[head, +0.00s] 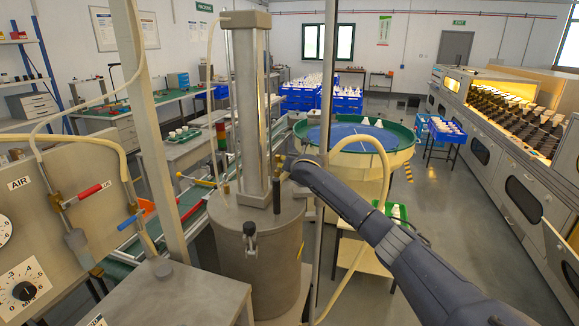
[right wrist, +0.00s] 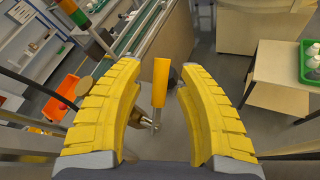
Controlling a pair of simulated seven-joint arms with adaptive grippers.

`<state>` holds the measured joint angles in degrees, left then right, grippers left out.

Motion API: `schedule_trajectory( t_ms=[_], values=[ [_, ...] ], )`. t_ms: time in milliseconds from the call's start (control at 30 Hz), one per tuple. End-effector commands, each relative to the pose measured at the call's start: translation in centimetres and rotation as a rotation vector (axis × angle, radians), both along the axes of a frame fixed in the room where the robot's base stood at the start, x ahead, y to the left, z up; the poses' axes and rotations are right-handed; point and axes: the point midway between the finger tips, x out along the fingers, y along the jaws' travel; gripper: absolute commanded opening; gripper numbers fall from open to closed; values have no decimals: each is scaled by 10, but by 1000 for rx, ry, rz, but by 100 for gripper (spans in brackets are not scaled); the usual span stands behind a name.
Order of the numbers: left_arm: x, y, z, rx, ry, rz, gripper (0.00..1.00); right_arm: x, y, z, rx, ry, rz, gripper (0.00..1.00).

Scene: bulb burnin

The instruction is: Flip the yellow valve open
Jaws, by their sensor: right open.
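The yellow valve handle (right wrist: 160,82) stands upright in the middle of the right wrist view, with a metal fitting (right wrist: 148,122) below it. My right gripper (right wrist: 160,66) is open, with one yellow ribbed finger on each side of the handle. Gaps show between the handle and both fingers in that view. In the head view my right arm reaches in from the lower right, and its gripper end (head: 287,167) is beside the metal column on the grey vessel. I cannot clearly make out the yellow handle there. My left gripper is not in view.
The grey cylindrical vessel (head: 258,262) and its tall metal column (head: 250,110) stand in the centre. A panel at left carries a red handle (head: 90,191) and a blue handle (head: 128,222). A tan hose (head: 386,165) arches over my arm near a round green-rimmed table (head: 405,137).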

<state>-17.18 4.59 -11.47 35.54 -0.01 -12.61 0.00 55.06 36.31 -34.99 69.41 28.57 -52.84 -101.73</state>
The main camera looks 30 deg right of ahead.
Motion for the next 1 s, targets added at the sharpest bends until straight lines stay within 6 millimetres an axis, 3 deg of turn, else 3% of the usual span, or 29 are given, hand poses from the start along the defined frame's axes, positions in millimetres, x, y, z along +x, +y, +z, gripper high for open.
schedule_trajectory(
  t_ms=[67,367,1000],
  values=[
    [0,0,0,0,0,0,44,0,0,0,0,0,0,35],
    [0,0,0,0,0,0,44,0,0,0,0,0,0,0],
    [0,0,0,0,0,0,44,-1,1,2,-39,-36,0,0]
  ],
)
